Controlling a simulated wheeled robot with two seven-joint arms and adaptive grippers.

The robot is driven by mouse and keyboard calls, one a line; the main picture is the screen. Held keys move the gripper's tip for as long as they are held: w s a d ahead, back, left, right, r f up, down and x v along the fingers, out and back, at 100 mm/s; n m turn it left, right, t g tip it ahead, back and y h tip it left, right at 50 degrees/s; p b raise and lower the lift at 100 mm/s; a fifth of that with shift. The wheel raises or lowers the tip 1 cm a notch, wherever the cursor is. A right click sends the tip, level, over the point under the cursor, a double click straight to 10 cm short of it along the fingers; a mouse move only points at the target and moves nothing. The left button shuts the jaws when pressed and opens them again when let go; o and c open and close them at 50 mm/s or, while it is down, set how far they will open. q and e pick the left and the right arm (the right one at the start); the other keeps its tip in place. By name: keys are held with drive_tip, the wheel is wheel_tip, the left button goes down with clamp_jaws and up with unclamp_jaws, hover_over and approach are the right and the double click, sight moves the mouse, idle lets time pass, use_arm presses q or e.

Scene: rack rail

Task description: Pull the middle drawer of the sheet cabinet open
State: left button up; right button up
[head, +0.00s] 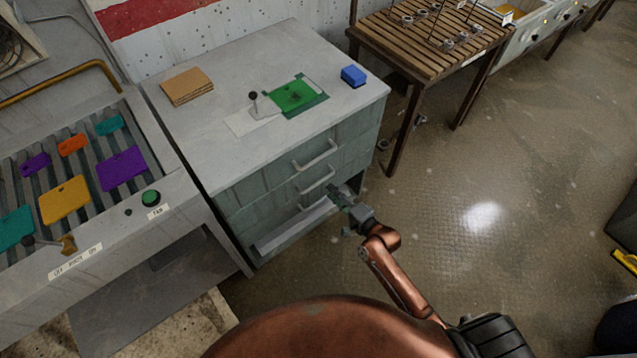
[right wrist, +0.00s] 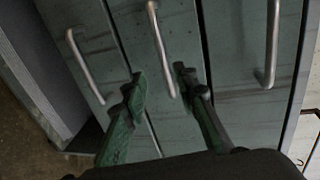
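The grey-green sheet cabinet (head: 352,133) stands at the centre of the head view, with a stack of drawers on its front, each with a pale bar handle. The middle drawer's handle (head: 318,180) also shows in the right wrist view (right wrist: 158,42). The drawer fronts look shut, with only thin seams between them. My right gripper (head: 341,209) is in front of the cabinet. In the right wrist view its fingers (right wrist: 160,88) are open, one on each side of the middle handle's near end. I cannot tell whether they touch it. My left gripper is out of view.
A blue block (head: 354,76), a green sheet (head: 294,95) and a brown stack (head: 187,86) lie on the cabinet top. A slatted station with coloured plates (head: 123,168) adjoins at left. A wooden table (head: 412,55) stands behind right. The floor at right is open.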

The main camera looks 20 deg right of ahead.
sight(320, 181)
drive_tip(key=x, duration=0.2)
drive_tip(key=b+x, duration=0.1)
drive_tip(key=x, duration=0.2)
drive_tip(key=b+x, duration=0.1)
drive_tip(key=x, duration=0.2)
drive_tip(key=shift+r, duration=0.35)
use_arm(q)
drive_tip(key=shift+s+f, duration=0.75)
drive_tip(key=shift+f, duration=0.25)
use_arm(e)
clamp_jaws()
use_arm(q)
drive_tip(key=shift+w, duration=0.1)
